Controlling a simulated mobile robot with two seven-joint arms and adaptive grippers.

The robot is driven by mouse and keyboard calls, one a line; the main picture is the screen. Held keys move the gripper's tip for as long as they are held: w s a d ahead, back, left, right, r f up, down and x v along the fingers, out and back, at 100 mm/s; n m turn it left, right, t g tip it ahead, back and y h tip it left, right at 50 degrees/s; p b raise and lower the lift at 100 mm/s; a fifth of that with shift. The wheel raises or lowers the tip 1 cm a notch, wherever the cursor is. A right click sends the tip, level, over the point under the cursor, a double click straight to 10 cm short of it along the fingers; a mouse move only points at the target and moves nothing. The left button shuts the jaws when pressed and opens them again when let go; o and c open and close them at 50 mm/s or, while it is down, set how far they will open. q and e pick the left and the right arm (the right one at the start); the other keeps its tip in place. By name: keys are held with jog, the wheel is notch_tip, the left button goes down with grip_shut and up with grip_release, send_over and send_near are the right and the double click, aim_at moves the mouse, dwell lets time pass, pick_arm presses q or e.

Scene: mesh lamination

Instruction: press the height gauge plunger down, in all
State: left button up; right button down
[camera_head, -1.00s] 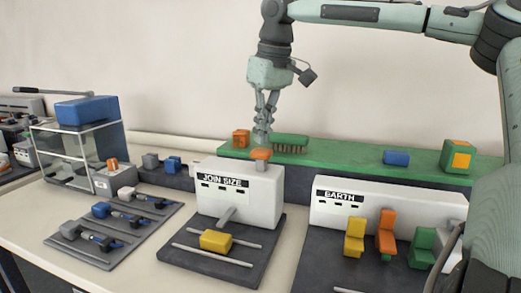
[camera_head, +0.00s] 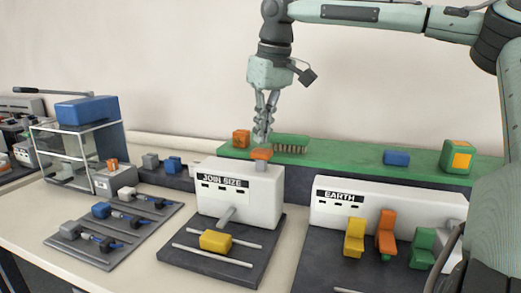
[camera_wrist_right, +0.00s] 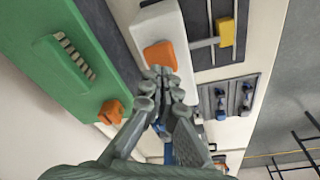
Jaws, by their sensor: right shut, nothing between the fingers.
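The white gauge housing (camera_head: 240,193) labelled JOIN SIZE stands on a dark base. An orange cap (camera_head: 261,155) on its top looks like the plunger. It also shows in the right wrist view as an orange block (camera_wrist_right: 160,56) on the white housing. My right gripper (camera_head: 262,142) is shut and empty, pointing down right at the cap. In the wrist view its fingertips (camera_wrist_right: 160,76) overlap the cap's near edge. I cannot tell whether they touch it. My left gripper is not in view.
A green shelf (camera_head: 345,160) behind holds an orange block (camera_head: 241,139), a brush (camera_head: 291,143) and a blue block (camera_head: 396,157). The EARTH unit (camera_head: 385,200) stands to the right. A yellow block (camera_head: 215,240) sits on rails in front. A glass-sided case (camera_head: 75,150) is at left.

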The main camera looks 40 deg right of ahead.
aim_at(263, 151)
jog(key=shift+f, duration=2.4)
jog(key=shift+r, duration=4.1)
